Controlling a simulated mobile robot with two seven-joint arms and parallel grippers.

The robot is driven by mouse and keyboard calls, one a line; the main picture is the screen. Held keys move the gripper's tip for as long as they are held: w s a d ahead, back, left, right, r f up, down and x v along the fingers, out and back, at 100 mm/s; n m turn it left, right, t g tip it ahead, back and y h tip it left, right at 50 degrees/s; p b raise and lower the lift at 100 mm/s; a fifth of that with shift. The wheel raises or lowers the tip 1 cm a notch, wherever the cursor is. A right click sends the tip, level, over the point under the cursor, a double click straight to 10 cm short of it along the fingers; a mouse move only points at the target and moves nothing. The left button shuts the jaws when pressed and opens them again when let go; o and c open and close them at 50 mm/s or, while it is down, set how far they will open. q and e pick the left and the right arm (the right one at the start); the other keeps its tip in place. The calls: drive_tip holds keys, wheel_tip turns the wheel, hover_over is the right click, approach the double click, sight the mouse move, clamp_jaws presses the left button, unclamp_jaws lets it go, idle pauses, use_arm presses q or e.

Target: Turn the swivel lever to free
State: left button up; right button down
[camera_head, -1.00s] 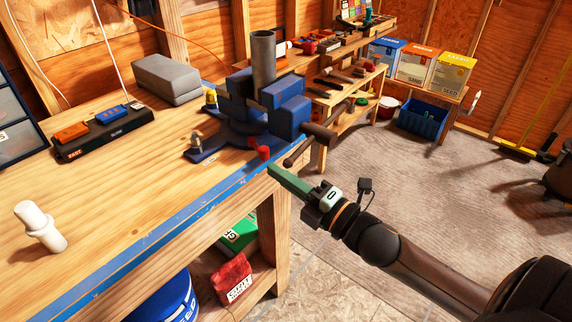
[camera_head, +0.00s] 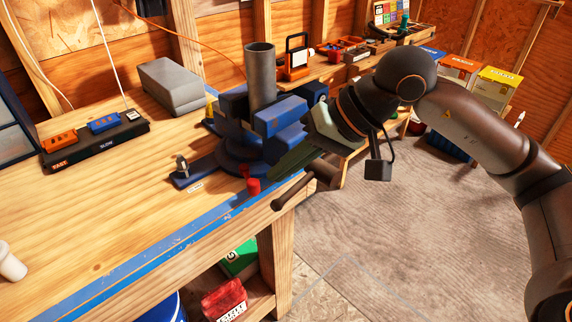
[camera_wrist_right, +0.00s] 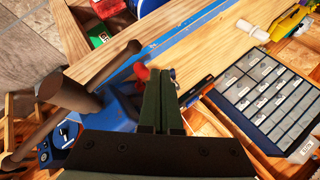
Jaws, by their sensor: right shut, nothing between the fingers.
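The blue bench vise (camera_head: 240,135) stands at the workbench corner, with a grey pipe (camera_head: 261,75) upright in it. The red swivel lever (camera_head: 252,186) is low on the front of the vise base, near the bench edge. In the right wrist view a red part of it (camera_wrist_right: 141,71) shows just left of my fingertips. My right gripper (camera_head: 274,180) is shut and empty; its green fingers slope down toward the lever, close to it. I cannot tell whether they touch it. They also show in the right wrist view (camera_wrist_right: 160,75). My left gripper is not in view.
The vise's dark handle bar (camera_head: 297,190) sticks out beside my fingers. A black tray (camera_head: 95,142) and a grey block (camera_head: 172,85) lie on the bench. The bench top (camera_head: 110,210) left of the vise is mostly clear. A parts organiser (camera_wrist_right: 270,95) shows in the wrist view.

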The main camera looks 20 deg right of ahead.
sight(249, 177)
drive_tip(key=shift+n+t+h, duration=0.4)
drive_tip(key=shift+t+h, duration=0.2)
drive_tip(key=shift+h, duration=0.3)
drive_tip(key=d, duration=0.1)
drive_tip(key=w+d, duration=0.2)
drive_tip(key=d, duration=0.1)
drive_tip(key=shift+r, duration=0.35)
drive_tip(key=shift+w+d+f, duration=0.1)
drive_tip(key=shift+d, duration=0.15)
use_arm(q)
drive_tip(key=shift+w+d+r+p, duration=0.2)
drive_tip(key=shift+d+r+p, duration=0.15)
drive_tip(key=shift+p, duration=0.05)
use_arm(e)
drive_tip(key=x, duration=0.9)
drive_tip(key=shift+a+f, duration=0.15)
drive_tip(key=shift+f, duration=0.15)
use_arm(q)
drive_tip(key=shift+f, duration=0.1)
use_arm(e)
drive_tip(key=shift+w, duration=0.1)
